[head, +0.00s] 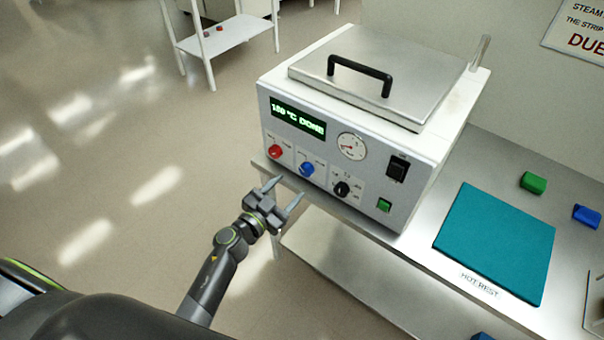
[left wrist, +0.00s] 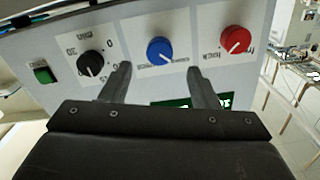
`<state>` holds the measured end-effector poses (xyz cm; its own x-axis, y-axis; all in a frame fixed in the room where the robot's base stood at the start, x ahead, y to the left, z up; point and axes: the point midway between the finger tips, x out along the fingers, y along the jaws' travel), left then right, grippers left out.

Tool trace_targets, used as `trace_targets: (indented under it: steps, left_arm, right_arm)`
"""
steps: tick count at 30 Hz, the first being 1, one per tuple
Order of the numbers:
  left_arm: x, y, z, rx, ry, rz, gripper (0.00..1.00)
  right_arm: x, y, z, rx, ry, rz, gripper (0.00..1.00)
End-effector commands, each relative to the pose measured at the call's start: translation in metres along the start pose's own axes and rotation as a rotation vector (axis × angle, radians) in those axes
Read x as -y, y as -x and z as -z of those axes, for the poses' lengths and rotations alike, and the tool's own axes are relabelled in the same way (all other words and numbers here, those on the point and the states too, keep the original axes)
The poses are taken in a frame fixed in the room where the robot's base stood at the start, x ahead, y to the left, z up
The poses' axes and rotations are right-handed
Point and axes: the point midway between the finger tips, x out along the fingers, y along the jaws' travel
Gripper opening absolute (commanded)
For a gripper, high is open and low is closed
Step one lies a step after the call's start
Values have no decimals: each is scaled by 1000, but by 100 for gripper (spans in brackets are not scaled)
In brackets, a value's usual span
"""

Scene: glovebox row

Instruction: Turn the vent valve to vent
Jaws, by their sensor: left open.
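The steamer's front panel (head: 330,150) carries a red knob (head: 275,151), a blue knob (head: 307,170) and a black knob (head: 342,189). Their labels are too small or blurred to read, so I cannot tell by text which one is the vent valve. My left gripper (head: 287,188) is open and empty in front of the panel, just below the red and blue knobs. In the left wrist view, the blue knob (left wrist: 160,50) shows between and beyond the open fingers (left wrist: 158,77). The red knob (left wrist: 236,40) is to its right and the black knob (left wrist: 90,63) to its left. My right gripper is not in view.
The steamer has a steel lid with a black handle (head: 360,73), a gauge (head: 352,146), and a display reading "DONE" (head: 298,117). It stands on a steel bench. A teal mat (head: 495,243) and green (head: 533,183) and blue (head: 586,216) blocks lie right. Floor at left is clear.

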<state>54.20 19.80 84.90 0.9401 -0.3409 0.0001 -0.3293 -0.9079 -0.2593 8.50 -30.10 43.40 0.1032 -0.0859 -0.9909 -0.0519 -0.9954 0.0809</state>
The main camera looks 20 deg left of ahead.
Motion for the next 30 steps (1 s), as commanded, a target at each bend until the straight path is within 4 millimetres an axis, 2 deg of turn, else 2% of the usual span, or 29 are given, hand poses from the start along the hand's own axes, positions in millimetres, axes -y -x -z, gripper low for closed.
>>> trace_targets:
  steps: [1,3,10,15,23,30]
  left_arm:
    - [0,-13,1,-3,0,-1,55]
    - [-1,-26,0,-2,0,-1,55]
    - [0,-57,-1,-1,0,0,55]
    - [0,-66,0,0,0,0,55]
    - [0,-66,0,0,0,0,55]
    - [0,-66,0,0,0,0,25]
  right_arm:
    - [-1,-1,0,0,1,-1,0]
    - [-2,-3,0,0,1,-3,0]
    - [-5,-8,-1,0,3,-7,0]
    - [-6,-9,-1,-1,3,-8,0]
    - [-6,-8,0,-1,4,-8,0]
    - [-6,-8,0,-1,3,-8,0]
